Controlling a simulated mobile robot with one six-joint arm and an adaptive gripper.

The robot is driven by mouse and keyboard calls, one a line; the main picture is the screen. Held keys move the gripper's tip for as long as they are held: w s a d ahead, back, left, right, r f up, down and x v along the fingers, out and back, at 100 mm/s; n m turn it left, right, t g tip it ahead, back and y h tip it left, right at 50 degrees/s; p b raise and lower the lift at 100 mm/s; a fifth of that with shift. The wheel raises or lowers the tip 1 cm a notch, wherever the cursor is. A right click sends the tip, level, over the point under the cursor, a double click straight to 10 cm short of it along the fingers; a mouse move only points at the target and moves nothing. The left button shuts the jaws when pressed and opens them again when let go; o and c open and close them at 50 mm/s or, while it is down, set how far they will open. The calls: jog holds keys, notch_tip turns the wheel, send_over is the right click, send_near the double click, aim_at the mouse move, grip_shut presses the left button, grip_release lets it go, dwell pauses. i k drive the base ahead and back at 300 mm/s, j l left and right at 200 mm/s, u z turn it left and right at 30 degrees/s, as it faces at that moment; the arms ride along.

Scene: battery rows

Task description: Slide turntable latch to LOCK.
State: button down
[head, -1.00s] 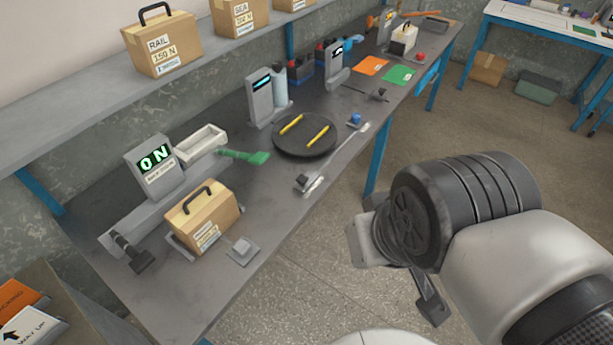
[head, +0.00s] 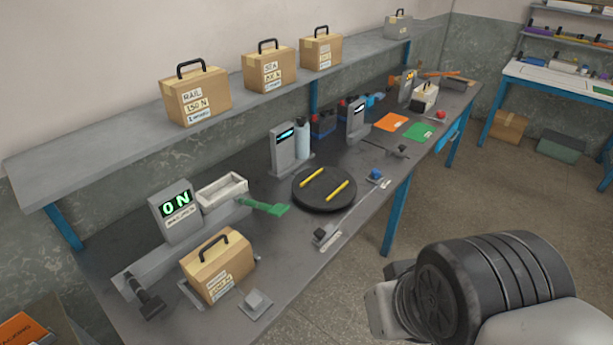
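The turntable (head: 311,200) is a round dark disc on the bench with two yellow bars on top. Along its front right runs a thin grey rail (head: 350,208), with a black block (head: 321,236) at the near end and a blue knob (head: 376,173) at the far end. Small pale labels lie by both ends; their text is too small to read. I cannot tell which end is LOCK. My gripper (head: 383,308) is at the lower right, in front of the bench and well apart from the rail. Its fingers are mostly hidden or cut off by the lower frame edge.
Orange (head: 391,122) and green (head: 418,131) cards lie beyond. A shelf (head: 110,153) with cartons runs above. The floor in front is clear.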

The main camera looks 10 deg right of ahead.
aim_at(319, 232)
jog(key=i+l+u, duration=0.1)
jog(key=i, duration=0.35)
jog(key=i+l+u, duration=0.1)
jog(key=i+l, duration=0.15)
jog(key=i, duration=0.2)
